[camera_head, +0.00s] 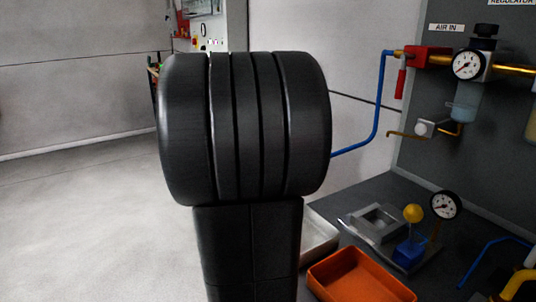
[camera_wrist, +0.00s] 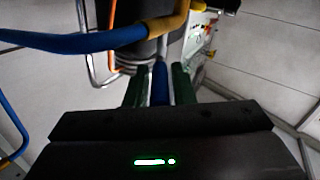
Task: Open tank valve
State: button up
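No part clearly reads as the tank valve. In the wrist view my gripper (camera_wrist: 160,88) has two dark green fingers standing apart, with a blue upright part (camera_wrist: 160,82) between them. Small gaps seem to show beside it, and I cannot tell whether either finger touches it. Beyond the fingertips is a dark cylindrical body (camera_wrist: 136,50) with a ringed lower end, possibly the tank. A yellow-brown fitting (camera_wrist: 168,24) on a blue hose (camera_wrist: 70,42) crosses in front of it.
In the head view a panel at right carries a red valve (camera_head: 428,56), a gauge (camera_head: 467,65) and a blue hose (camera_head: 378,100). Below are an orange tray (camera_head: 360,280), a blue block with a yellow knob (camera_head: 413,213) and another gauge (camera_head: 445,205). The floor at left is clear.

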jog(key=shift+o, duration=1.1)
notch_tip(320, 180, up, 10)
jog(key=p, duration=0.3)
